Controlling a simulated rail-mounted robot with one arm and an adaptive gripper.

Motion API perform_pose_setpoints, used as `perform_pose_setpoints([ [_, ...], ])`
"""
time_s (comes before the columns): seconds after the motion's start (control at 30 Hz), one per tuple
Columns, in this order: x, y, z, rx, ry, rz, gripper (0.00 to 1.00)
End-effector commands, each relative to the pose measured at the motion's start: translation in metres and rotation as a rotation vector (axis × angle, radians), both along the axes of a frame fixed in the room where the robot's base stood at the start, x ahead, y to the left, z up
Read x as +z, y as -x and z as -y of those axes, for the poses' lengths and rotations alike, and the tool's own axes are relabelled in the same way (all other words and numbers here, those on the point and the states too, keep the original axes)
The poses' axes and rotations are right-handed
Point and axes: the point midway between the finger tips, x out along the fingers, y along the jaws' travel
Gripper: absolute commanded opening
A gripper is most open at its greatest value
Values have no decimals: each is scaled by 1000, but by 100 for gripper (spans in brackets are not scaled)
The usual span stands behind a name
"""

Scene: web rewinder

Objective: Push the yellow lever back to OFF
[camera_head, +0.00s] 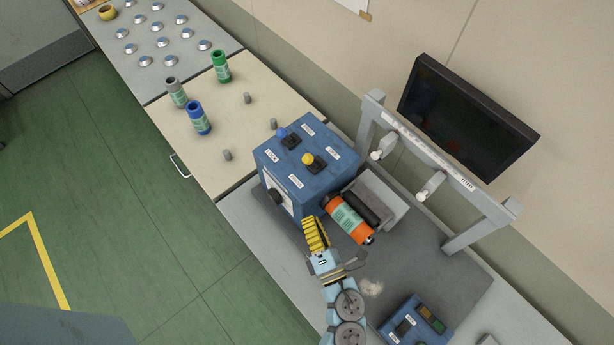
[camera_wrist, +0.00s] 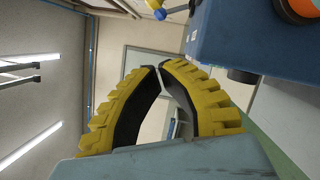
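The yellow lever (camera_head: 308,159) stands on top of the blue control box (camera_head: 285,180), between two white labels that are too small to read surely. Its knob appears offset toward the upper left of its dark base. A blue lever (camera_head: 281,133) stands beside it on the same box. My gripper (camera_head: 311,220) is at the box's lower front side, below and apart from the yellow lever. In the wrist view its two yellow ribbed fingers (camera_wrist: 159,68) meet at the tips with nothing held. A yellow knob (camera_wrist: 160,14) shows at the top edge there, beyond the fingertips.
An orange roll (camera_head: 348,218) sits right beside my gripper, against a grey holder (camera_head: 388,199). A grey frame (camera_head: 430,150) and dark monitor (camera_head: 465,115) stand behind. Green (camera_head: 221,67) and blue (camera_head: 199,118) bottles stand left. A second blue box (camera_head: 412,325) is at lower right.

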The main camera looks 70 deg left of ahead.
Motion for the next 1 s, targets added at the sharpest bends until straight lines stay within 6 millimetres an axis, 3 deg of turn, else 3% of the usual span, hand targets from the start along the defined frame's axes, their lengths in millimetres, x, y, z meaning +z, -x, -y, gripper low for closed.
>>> perform_pose_setpoints([
  [0.63,18,1,-96,2,-4,-5,0],
  [1.0,29,-23,-118,-1,0,-1,0],
])
